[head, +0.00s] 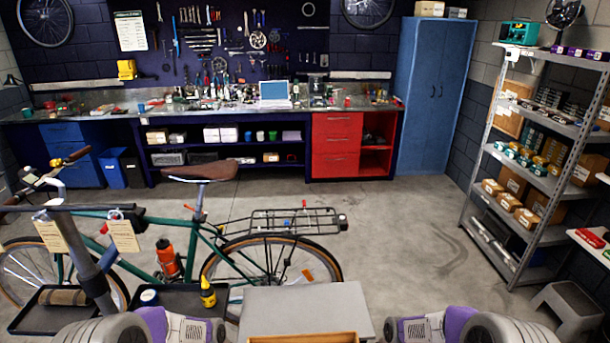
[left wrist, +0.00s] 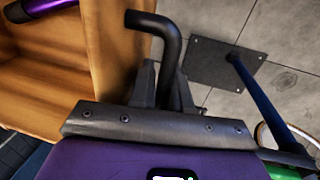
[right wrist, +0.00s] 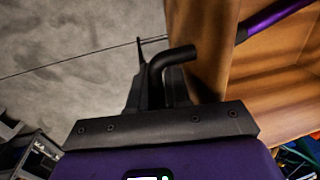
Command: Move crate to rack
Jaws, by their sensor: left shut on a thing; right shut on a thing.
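A wooden crate shows only as a thin tan edge (head: 303,338) at the bottom middle of the head view. Its wooden wall fills the upper left of the left wrist view (left wrist: 115,45) and the upper right of the right wrist view (right wrist: 205,35). My left gripper (left wrist: 165,85) is shut on a black bent handle at one side of the crate. My right gripper (right wrist: 150,80) is shut on a similar handle at the other side. In the head view the fingertips are hidden below the frame. The bicycle's black rear rack (head: 295,221) looks empty; a grey metal shelf rack (head: 490,140) stands at right.
A flat grey panel (head: 305,305) lies just beyond the crate. The green bicycle (head: 200,235) is at left, with black trays (head: 180,300) before it. A step stool (head: 568,310) stands at lower right. The floor (head: 410,225) between bicycle and shelves is clear.

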